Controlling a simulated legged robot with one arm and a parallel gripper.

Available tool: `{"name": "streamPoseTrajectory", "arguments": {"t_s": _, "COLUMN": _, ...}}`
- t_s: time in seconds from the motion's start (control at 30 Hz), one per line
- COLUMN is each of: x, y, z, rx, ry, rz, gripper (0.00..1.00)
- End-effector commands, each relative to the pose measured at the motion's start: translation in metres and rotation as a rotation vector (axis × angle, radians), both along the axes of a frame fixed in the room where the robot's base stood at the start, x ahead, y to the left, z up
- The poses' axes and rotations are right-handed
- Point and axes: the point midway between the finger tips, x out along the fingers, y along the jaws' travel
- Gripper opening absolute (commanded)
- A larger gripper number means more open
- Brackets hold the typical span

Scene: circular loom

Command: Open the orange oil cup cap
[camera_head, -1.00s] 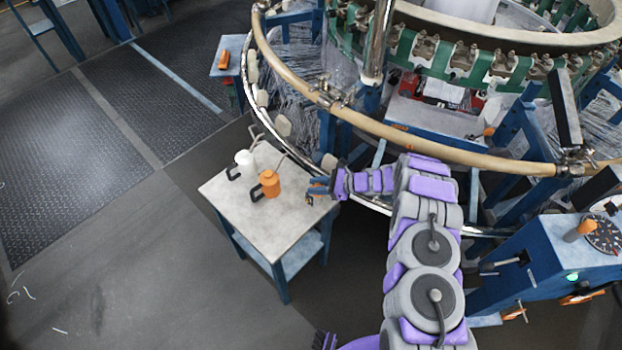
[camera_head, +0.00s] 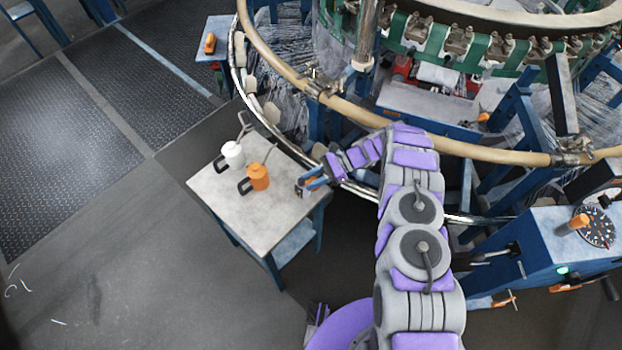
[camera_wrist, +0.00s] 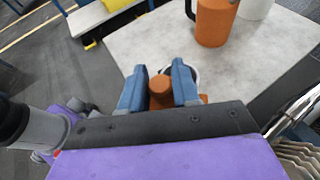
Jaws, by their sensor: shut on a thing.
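My gripper (camera_head: 309,184) is over the right corner of the small grey table. In the wrist view its two blue fingers (camera_wrist: 159,82) are closed around a small orange cylindrical piece (camera_wrist: 162,88), which looks like the orange oil cup cap. More orange shows just below it, partly hidden by my gripper. A pale and dark round shape behind the piece is mostly covered. I cannot tell whether the cap is lifted or turned. In the head view the held part is too small to make out clearly.
An orange oil can (camera_head: 258,177) and a white can (camera_head: 233,154), both with handles and spouts, stand on the table (camera_head: 228,208) left of my gripper. The loom's ring rail (camera_head: 352,113) passes close behind. A blue control box (camera_head: 560,250) stands at the right.

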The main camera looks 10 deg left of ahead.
Motion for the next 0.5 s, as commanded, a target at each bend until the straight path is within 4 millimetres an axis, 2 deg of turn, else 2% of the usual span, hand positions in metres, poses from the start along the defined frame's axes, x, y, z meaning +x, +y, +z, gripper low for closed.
{"name": "streamPoseTrajectory", "arguments": {"t_s": 0.37, "x": 0.0028, "y": -0.0018, "z": -0.0018, "rx": -0.005, "ry": -0.005, "rz": -0.005, "gripper": 0.00}}
{"name": "streamPoseTrajectory", "arguments": {"t_s": 0.4, "x": 0.0027, "y": -0.0019, "z": -0.0019, "rx": -0.005, "ry": -0.005, "rz": -0.005, "gripper": 0.33}}
{"name": "streamPoseTrajectory", "arguments": {"t_s": 0.5, "x": 0.0024, "y": -0.0018, "z": -0.0019, "rx": -0.005, "ry": -0.005, "rz": -0.004, "gripper": 0.42}}
